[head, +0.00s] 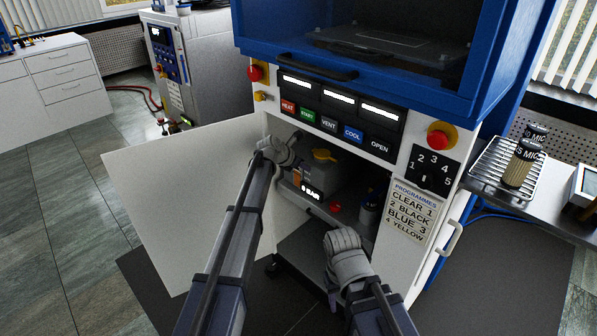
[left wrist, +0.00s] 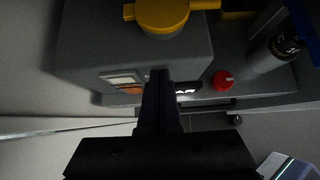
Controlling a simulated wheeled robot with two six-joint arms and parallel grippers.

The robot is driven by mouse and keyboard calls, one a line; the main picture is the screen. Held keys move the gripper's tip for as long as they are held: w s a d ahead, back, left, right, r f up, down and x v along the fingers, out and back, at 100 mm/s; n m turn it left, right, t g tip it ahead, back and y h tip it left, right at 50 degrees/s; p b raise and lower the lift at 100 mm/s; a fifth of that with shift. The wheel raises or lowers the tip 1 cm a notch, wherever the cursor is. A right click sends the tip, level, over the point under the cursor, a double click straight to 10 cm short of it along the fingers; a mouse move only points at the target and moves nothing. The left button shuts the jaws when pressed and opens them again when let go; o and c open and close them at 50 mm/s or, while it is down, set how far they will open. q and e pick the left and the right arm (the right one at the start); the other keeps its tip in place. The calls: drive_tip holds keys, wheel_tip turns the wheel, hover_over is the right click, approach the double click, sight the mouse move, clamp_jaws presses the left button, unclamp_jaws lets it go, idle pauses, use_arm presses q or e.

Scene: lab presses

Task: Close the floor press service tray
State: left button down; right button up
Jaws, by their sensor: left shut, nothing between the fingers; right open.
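The grey service tray (head: 352,229) sits low in the open cabinet of the press in the head view. On it are a grey canister with a yellow cap (head: 325,155), a red knob (head: 336,207) and a dark bottle (head: 369,210). My left gripper (head: 297,163) is at the cabinet opening, beside the canister. In the left wrist view its shut, empty fingers (left wrist: 158,78) are in front of the canister (left wrist: 90,45); contact is unclear. The tray's front edge (left wrist: 262,100) shows there too. My right gripper (head: 342,238) is open, below and in front of the tray; its fingertips are mostly hidden.
The white cabinet door (head: 170,195) stands swung open to the left. Above the opening are a button panel (head: 340,115) and a dark handle bar (head: 318,68). A side table with a wire rack (head: 500,175) stands right. The floor at left is clear.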

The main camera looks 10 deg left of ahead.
use_arm(q)
drive_tip(key=shift+w+d+r, duration=0.15)
drive_tip(key=shift+w+d, duration=0.1)
drive_tip(key=shift+w, duration=0.15)
drive_tip(key=s+a+r+p, duration=0.7)
drive_tip(key=s, duration=0.2)
drive_tip(key=shift+s, duration=0.2)
drive_tip(key=shift+a+f, duration=0.1)
idle(0.3)
